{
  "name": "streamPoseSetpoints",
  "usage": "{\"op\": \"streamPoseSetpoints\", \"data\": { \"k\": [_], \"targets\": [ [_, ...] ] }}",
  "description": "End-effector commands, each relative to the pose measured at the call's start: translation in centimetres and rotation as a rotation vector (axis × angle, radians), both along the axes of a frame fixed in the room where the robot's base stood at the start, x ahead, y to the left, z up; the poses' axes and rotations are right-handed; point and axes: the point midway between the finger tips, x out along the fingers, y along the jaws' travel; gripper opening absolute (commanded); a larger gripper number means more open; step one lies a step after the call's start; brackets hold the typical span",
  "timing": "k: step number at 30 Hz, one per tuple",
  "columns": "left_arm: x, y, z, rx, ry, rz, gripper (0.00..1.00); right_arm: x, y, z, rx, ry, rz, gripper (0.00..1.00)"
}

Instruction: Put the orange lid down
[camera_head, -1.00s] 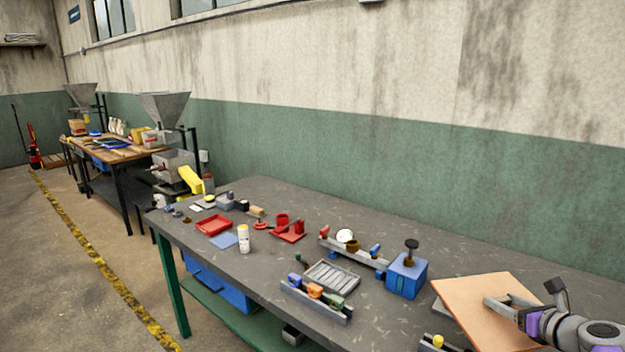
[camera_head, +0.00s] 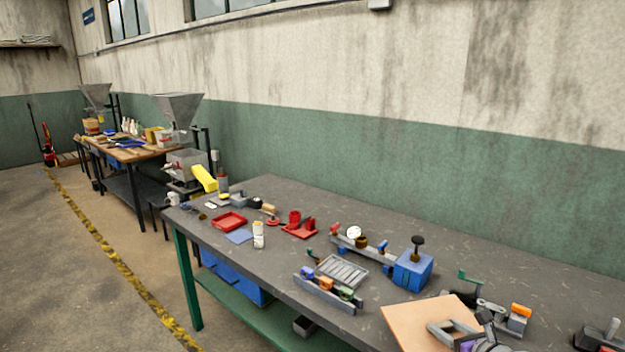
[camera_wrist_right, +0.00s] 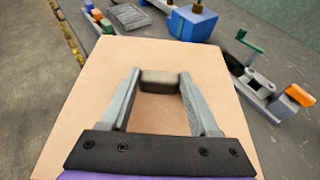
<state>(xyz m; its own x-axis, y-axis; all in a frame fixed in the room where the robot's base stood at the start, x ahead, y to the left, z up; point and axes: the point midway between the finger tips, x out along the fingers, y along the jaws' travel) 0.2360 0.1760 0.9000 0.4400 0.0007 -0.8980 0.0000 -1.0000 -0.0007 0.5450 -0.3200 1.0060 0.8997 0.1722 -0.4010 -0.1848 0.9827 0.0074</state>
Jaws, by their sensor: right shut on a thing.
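The orange lid (camera_head: 405,318) is a flat, pale orange square board at the lower right of the head view. It fills much of the right wrist view (camera_wrist_right: 90,110). My right gripper (camera_head: 452,328) is over the lid. In the right wrist view its two fingers (camera_wrist_right: 160,86) are shut on the lid's small brown-grey handle block (camera_wrist_right: 160,76). The lid overlaps the workbench (camera_head: 365,305) near its front edge. I cannot tell how high it is above the bench top. My left gripper is not in view.
A blue box with a black knob (camera_head: 412,271) stands behind the lid. A grey device with an orange block (camera_head: 518,318) is to its right. A rack with coloured blocks (camera_head: 328,290) and a ribbed grey tray (camera_head: 342,270) are to its left. The bench's back right is mostly clear.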

Motion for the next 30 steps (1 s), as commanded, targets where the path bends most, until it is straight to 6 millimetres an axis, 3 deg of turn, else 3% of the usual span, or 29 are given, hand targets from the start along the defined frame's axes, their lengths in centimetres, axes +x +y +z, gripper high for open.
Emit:
{"op": "streamPoseSetpoints", "data": {
  "k": [1,3,6,10,15,30],
  "targets": [
    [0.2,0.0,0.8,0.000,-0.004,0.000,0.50,0.1,2.8,-0.5,0.003,-0.003,0.026,0.00],
    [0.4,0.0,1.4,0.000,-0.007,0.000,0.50,0.0,6.0,-1.6,0.002,-0.005,0.051,0.00],
    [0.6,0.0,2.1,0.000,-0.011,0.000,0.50,-0.6,9.9,-2.7,0.001,-0.012,0.080,0.00],
    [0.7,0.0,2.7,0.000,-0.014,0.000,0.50,-1.4,13.0,-3.5,-0.001,-0.018,0.103,0.00],
    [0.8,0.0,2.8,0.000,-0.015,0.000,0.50,-1.9,14.3,-4.0,-0.003,-0.022,0.114,0.00],
    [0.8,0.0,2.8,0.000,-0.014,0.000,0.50,-1.9,14.3,-4.0,-0.002,-0.022,0.114,0.00]
  ]
}}
